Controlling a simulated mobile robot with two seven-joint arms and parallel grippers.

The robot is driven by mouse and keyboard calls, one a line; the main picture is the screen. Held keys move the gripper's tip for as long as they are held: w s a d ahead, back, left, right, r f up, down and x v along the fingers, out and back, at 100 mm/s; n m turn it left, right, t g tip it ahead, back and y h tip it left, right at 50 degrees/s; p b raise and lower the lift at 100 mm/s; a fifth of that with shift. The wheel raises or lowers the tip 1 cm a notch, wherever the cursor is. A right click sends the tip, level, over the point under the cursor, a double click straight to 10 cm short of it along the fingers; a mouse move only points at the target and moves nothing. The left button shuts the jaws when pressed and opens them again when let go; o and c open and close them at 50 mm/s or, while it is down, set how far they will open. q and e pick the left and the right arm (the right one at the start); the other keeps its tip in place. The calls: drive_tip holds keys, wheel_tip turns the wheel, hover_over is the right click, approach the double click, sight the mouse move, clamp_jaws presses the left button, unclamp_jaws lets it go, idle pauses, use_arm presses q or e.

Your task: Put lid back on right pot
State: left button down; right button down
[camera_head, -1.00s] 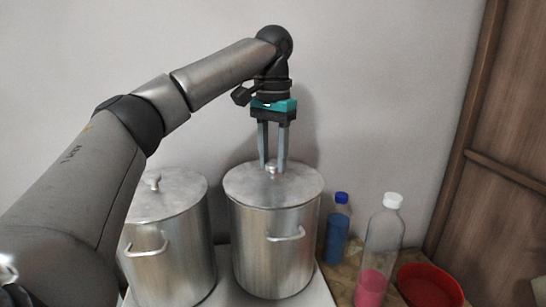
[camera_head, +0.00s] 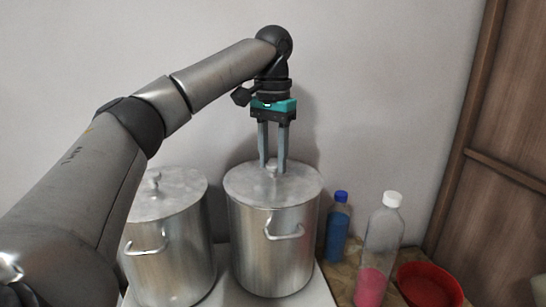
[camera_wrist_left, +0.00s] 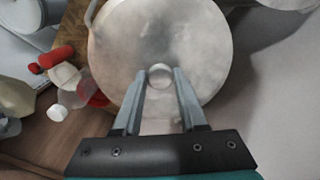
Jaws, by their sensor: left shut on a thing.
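The right pot (camera_head: 268,250) is a tall metal pot with a side handle, standing on a light surface. Its round metal lid (camera_head: 296,184) lies on top of it and looks level. My left gripper (camera_head: 272,170) points straight down over the lid and is shut on the lid's knob. In the left wrist view the knob (camera_wrist_left: 160,76) sits between the two fingertips (camera_wrist_left: 160,74), with the lid (camera_wrist_left: 150,35) beneath. The fingers partly hide the knob in the head view. My right gripper is not in view.
The left pot (camera_head: 168,262) stands close beside, with its own lid (camera_head: 172,196) on. To the right are a blue bottle (camera_head: 338,230), a clear bottle with pink liquid (camera_head: 378,250) and a red bowl (camera_head: 430,286). A wall is behind.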

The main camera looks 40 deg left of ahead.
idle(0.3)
use_arm(q)
unclamp_jaws()
idle(0.6)
drive_tip(key=shift+r, duration=3.5)
clamp_jaws()
